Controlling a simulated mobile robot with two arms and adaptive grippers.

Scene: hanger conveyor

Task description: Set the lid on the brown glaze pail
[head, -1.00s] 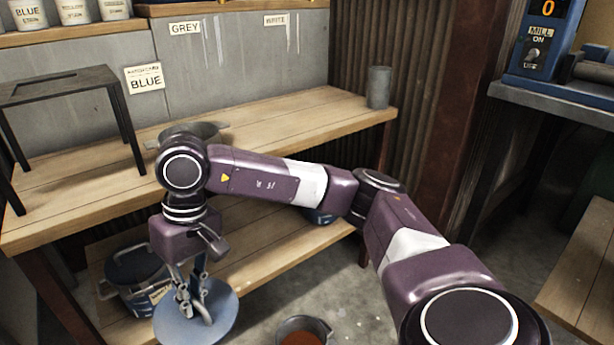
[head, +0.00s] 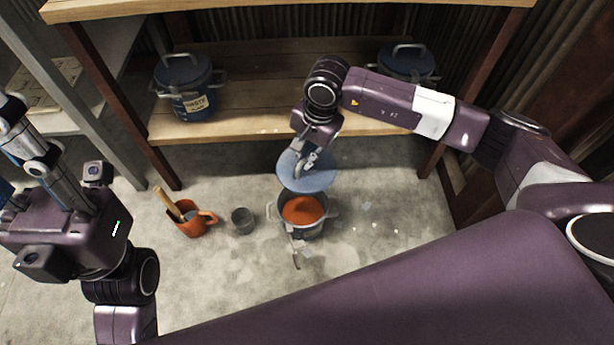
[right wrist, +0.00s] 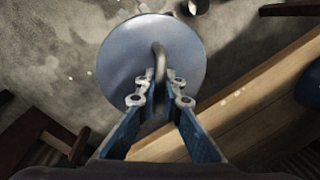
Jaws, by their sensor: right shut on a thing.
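The lid (head: 305,178) is a round blue-grey disc with a bar handle. My right gripper (head: 307,163) is shut on that handle, and the right wrist view shows the lid (right wrist: 145,62) below its fingers (right wrist: 158,84). The pail (head: 312,229), with orange-brown glaze (head: 302,210) inside, stands open on the floor. The lid is held above and behind the pail in the head view, off-centre, with the glaze still showing. The lid hides part of the pail's far side. My left gripper (head: 22,135) is at the left edge, away from the pail; its fingertips are unclear.
An orange jug (head: 189,219) with tools and a small grey cup (head: 242,220) stand left of the pail. Lidded pails (head: 187,87) (head: 408,62) stand on the low shelf (head: 240,128) behind. The floor right of the pail is clear.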

